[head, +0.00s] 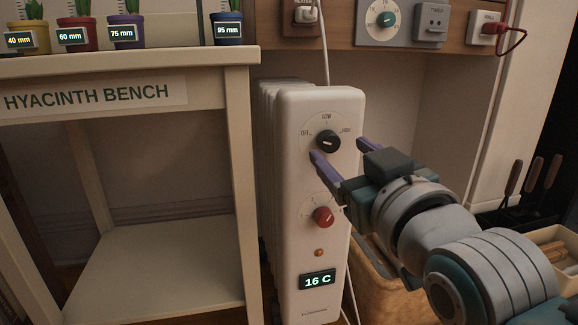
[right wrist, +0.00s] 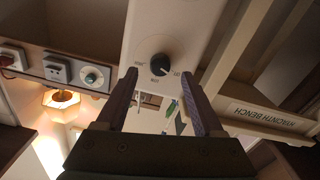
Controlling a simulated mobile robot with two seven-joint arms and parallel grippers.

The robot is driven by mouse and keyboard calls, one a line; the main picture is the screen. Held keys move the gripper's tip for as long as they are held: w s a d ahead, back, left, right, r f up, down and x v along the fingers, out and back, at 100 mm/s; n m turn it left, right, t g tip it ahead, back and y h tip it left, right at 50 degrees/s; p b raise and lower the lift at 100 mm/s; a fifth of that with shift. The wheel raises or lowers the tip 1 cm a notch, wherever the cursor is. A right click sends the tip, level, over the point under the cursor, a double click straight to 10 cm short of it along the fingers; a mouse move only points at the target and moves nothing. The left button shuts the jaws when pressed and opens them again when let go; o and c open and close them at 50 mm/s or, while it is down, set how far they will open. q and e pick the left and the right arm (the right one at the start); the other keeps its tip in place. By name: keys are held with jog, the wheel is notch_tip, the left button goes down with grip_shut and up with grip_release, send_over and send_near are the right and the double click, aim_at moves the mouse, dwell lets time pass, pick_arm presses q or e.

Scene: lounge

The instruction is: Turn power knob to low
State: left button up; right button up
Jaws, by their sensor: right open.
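The power knob (head: 327,141) is a black dial near the top of a white heater (head: 335,106), with OFF at left, LOW at top and HIGH at right. It also shows in the right wrist view (right wrist: 159,65), seen upside down, where its white mark points toward OFF. My right gripper (head: 338,149) is open, its purple fingers spread in front of the knob, one to each side. They appear apart from the knob, and the gap holds nothing. My left gripper is not in view.
A red knob (head: 323,217) and a 16 C display (head: 317,280) sit lower on the heater. The hyacinth bench (head: 215,85) stands close at left. A basket (head: 375,275) stands at lower right.

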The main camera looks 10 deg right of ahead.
aim_at(329, 142)
jog(key=shift+w+b, duration=0.45)
jog(key=shift+w, duration=0.7)
grip_shut()
